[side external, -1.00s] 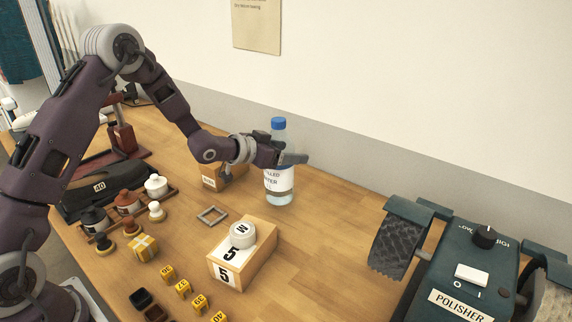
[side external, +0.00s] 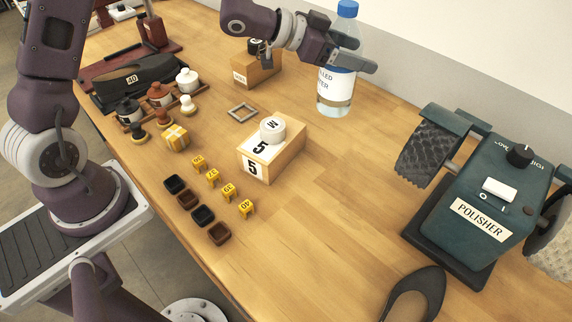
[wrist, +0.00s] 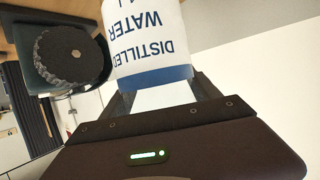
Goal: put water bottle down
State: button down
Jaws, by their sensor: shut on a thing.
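The water bottle (side external: 336,88) is clear plastic with a blue cap and a white label. It stands upright at the back of the wooden table in the side view. My gripper (side external: 352,60) comes from the left and is shut on its upper body. I cannot tell if the bottle's base touches the table or hangs just above it. In the wrist view the bottle's label (wrist: 150,40), reading "DISTILLED WATER" upside down, sits between the fingers of my gripper (wrist: 165,92).
A polisher (side external: 470,215) stands at the right. A wooden block marked 5 (side external: 258,165) with a white round piece (side external: 272,129) on top is in front of the bottle. Small yellow number tags and dark cups lie nearer. Bare tabletop (side external: 345,165) lies between block and polisher.

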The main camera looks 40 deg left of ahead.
jog(key=s+d+m+g+h, duration=0.3)
jog(key=s+d+m+h, duration=0.1)
jog(key=s+d, duration=0.5)
jog(key=s+d+m+g+h, duration=0.1)
jog(key=s+d+m+g, duration=0.2)
jog(key=s, duration=0.5)
jog(key=s+d+m+g, duration=0.3)
jog(key=s+g, duration=0.1)
jog(key=s, duration=0.4)
jog(key=s+d+m+g+h, duration=0.1)
jog(key=s+d+m+g, duration=0.2)
jog(key=s, duration=0.6)
notch_tip(320, 180, down, 10)
jog(key=shift+s+a+r, duration=0.15)
jog(key=shift+s+r, duration=0.1)
jog(key=shift+s, duration=0.05)
jog(key=shift+f, duration=0.15)
jog(key=shift+c, duration=0.9)
grip_release()
